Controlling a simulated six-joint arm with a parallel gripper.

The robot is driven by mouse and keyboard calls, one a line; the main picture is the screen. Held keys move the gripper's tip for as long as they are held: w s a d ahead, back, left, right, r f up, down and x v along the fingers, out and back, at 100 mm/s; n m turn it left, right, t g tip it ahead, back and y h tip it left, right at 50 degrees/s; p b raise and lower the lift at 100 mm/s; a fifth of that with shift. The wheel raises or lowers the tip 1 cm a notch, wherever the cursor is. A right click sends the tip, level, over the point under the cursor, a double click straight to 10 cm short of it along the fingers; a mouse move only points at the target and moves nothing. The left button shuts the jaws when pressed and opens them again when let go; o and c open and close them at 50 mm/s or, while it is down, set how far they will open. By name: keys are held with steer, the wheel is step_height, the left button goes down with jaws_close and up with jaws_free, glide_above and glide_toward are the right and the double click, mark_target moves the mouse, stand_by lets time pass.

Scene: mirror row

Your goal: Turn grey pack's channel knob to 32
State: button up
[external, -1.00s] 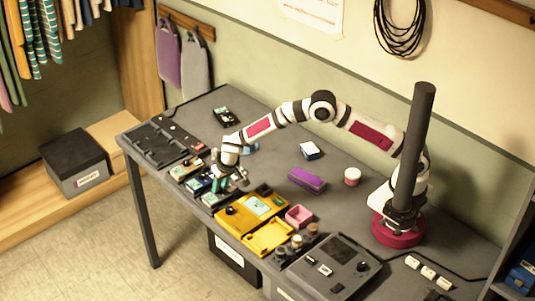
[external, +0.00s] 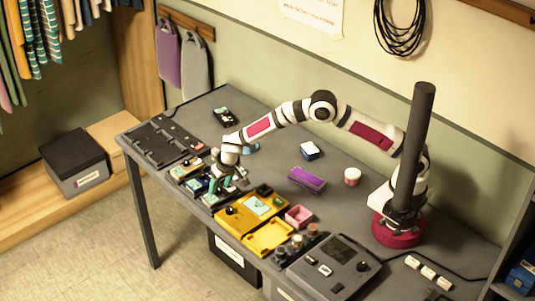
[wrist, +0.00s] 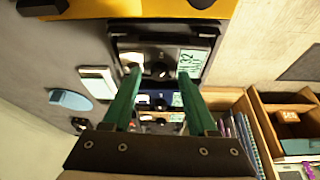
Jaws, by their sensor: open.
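The grey pack (wrist: 206,37) lies at the top middle of the wrist view, nearest the yellow case. Its dark channel knob (wrist: 160,70) sits between my fingertips, with a visible gap on each side. A pale display (wrist: 193,64) to the right of the knob shows sideways digits that look like 32. My gripper (wrist: 158,73) is open, with its two green fingers on either side of the knob. In the external view my gripper (external: 220,184) is low over the row of packs, and partly hides the grey pack (external: 216,200).
A blue pack (wrist: 158,98) and another pack lie behind the fingers in the wrist view. The yellow case (external: 252,212) borders the row on the right. A black tray (external: 158,140) lies at the left, and a purple case (external: 307,179) lies behind.

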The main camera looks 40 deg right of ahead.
steer(key=v, duration=1.5)
steer(key=shift+s+r, duration=0.2)
steer(key=shift+r, duration=0.05)
steer(key=s+d+r+m+g, duration=0.15)
steer(key=s+d, duration=0.25)
steer(key=d, duration=0.4)
steer(key=s+d+r+g, duration=0.1)
steer(key=s+d+r, duration=0.2)
steer(key=s+d, duration=0.35)
steer(key=s+d+r+m+g, duration=0.1)
steer(key=s+d+r, duration=0.15)
steer(key=d, duration=0.75)
steer(key=s+d+f+m+y, duration=0.1)
steer(key=s+d+f, duration=0.1)
steer(key=s, duration=0.6)
steer(key=s+d+f+m+g+y, duration=0.1)
steer(key=s+f, duration=0.1)
steer(key=s, duration=0.6)
steer(key=shift+d, duration=0.4)
steer(key=shift+w, duration=0.1)
